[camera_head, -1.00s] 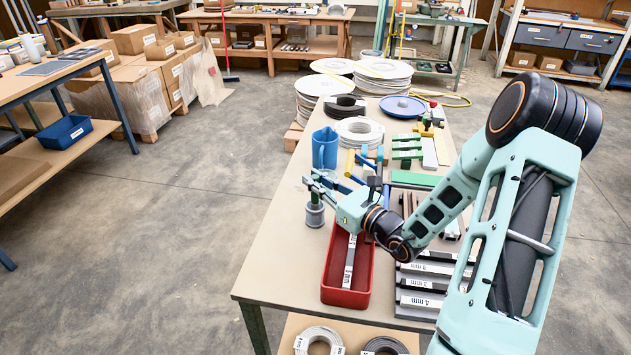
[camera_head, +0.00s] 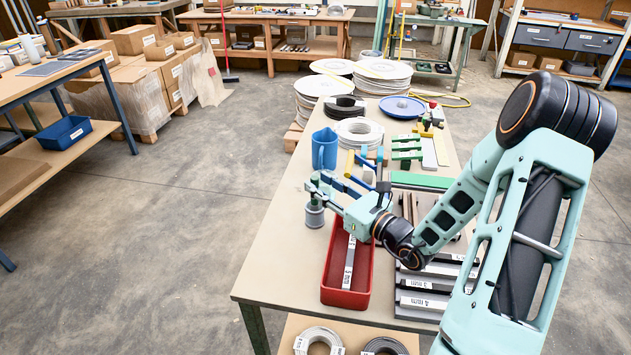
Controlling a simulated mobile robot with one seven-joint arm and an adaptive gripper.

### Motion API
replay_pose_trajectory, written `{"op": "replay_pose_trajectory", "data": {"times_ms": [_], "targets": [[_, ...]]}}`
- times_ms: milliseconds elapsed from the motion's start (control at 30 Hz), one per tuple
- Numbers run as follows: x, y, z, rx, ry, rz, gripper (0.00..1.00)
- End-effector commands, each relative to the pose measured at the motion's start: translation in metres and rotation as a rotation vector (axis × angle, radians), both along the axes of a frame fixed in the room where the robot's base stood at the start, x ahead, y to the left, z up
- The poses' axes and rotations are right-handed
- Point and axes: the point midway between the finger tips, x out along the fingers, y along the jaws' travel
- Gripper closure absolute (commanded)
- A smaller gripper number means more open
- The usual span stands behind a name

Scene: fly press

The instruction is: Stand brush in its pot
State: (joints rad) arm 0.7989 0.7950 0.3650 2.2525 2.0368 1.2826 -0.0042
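A grey pot (camera_head: 315,216) stands upright on the table, left of the red bin. A short green piece (camera_head: 314,203), seemingly the brush's handle, shows upright at the pot's mouth. The rest of the brush is hidden by the pot and the fingers. My gripper (camera_head: 317,190) is just above the pot, reaching in from the right. Its fingers look spread around the top of the green piece; contact is too small to tell.
The red bin (camera_head: 364,290) with a labelled bar is close below my gripper. A blue jug (camera_head: 324,149) stands behind the pot. Labelled metal bars (camera_head: 424,285) lie at right.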

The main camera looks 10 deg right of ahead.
Motion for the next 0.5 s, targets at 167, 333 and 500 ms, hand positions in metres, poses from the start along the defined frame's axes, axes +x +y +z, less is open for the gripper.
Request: {"op": "replay_pose_trajectory", "data": {"times_ms": [167, 333, 500], "targets": [[-0.035, -0.024, 0.0, -0.001, 0.002, -0.006, 0.69], [-0.063, -0.039, -0.001, 0.0, 0.002, -0.003, 0.69], [-0.078, -0.048, 0.0, -0.001, 0.001, -0.002, 0.69]]}}
